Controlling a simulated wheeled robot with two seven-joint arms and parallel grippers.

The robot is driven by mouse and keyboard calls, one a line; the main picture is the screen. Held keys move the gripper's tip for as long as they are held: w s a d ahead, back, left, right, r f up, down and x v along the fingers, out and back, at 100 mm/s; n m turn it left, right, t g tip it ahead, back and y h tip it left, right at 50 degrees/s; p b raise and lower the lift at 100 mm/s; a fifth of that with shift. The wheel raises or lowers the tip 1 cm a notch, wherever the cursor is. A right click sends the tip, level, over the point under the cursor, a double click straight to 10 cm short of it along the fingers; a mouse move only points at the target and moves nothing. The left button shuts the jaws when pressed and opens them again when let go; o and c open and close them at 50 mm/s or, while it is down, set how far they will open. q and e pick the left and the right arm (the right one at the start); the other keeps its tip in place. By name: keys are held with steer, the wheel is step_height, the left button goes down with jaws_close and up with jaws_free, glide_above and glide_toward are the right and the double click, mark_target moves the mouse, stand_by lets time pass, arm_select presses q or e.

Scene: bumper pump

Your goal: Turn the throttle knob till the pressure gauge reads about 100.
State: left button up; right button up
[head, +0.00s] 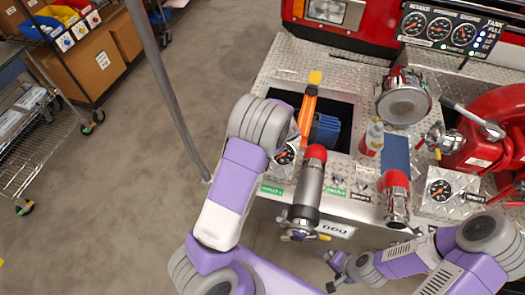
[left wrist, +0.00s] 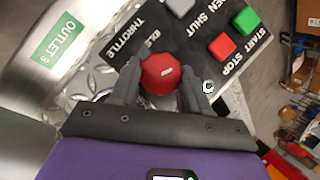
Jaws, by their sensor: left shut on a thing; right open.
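The red throttle knob (left wrist: 160,73) sits on a black panel lettered THROTTLE. In the left wrist view my left gripper (left wrist: 160,88) is shut on it, one finger on each side. In the head view my left wrist covers the knob and the fingertips. Round dials show in the head view: a partly covered one (head: 285,154) beside my left wrist, one at the right (head: 440,190), and several on the upper panel (head: 440,28). Their readings are too small to tell. My right gripper (head: 336,270) is open and empty, low in front of the bumper.
Green START (left wrist: 247,20) and red STOP (left wrist: 222,46) buttons are close to the knob. A capped pipe (head: 309,188), a bottle (head: 374,138) and an open bumper well with blue hose (head: 325,131) are nearby.

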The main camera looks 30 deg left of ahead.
arm_select(q)
steer(key=m+t+y+b, duration=0.1)
steer(key=m+b, duration=0.1)
steer(key=m, duration=0.1)
steer(key=shift+d+f+b, duration=0.1)
steer(key=shift+f+b, duration=0.05)
steer(key=shift+b, duration=0.25)
steer(key=shift+s+m+t+y+b, duration=0.1)
steer(key=shift+m+t+y+b, duration=0.35)
steer(key=shift+m+b, duration=0.45)
steer(key=o, duration=1.1)
steer(key=shift+c, duration=0.2)
steer(key=p+v, duration=0.1)
steer(key=v, duration=0.6)
steer(key=shift+r, duration=0.35)
steer(key=shift+s+d, duration=0.15)
